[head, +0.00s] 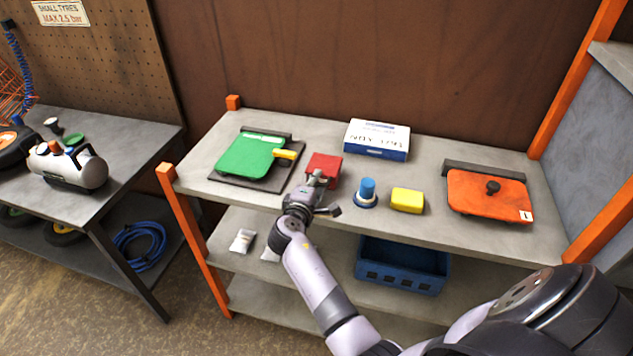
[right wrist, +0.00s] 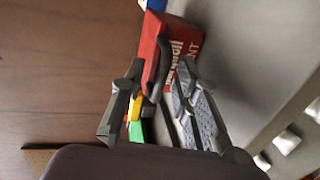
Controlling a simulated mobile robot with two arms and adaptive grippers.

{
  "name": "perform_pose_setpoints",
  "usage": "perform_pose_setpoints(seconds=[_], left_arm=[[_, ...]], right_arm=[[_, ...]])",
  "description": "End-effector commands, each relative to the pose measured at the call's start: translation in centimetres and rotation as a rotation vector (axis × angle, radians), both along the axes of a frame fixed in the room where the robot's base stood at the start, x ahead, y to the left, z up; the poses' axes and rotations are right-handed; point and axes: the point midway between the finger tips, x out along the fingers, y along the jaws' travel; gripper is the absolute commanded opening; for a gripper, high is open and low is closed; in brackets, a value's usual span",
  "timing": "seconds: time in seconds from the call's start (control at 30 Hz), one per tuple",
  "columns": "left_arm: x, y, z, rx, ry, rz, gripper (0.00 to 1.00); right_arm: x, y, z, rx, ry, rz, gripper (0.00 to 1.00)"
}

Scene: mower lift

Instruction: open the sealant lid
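A small red box (head: 323,167) stands on the top shelf, left of the middle. In the right wrist view the red box (right wrist: 187,40) shows white lettering that ends in "NT", partly hidden. My right gripper (head: 325,194) is at the front side of the box, with its fingers apart. In the right wrist view the right gripper (right wrist: 161,68) has its fingertips spread just before the box. A dark curved piece shows between them against the red face; I cannot tell whether it touches a finger. The box looks closed. My left gripper is not in view.
A green lid (head: 250,156) with a yellow handle lies left of the box. A blue-capped item (head: 367,191), a yellow block (head: 407,200) and an orange lid (head: 490,195) are to the right. A white and blue carton (head: 377,140) stands behind. A blue crate (head: 402,267) sits below.

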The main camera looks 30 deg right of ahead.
Motion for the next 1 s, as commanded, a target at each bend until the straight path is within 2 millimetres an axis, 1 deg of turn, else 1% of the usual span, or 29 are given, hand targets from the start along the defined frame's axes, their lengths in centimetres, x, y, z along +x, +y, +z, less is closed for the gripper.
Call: perform_pose_setpoints(seconds=[0.03, 0.07, 0.43, 1.0], left_arm=[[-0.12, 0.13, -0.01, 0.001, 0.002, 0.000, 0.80], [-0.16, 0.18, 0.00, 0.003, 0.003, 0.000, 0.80], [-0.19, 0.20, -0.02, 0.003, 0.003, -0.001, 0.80], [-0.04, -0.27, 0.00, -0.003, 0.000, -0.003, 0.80]], right_arm=[[-0.01, -0.01, 0.00, 0.000, 0.000, 0.000, 0.27], [0.01, -0.01, 0.00, 0.000, 0.000, 0.000, 0.25], [0.01, -0.02, 0.01, 0.000, 0.000, 0.000, 0.00], [-0.01, 0.01, -0.05, 0.001, 0.001, 0.000, 0.00]])
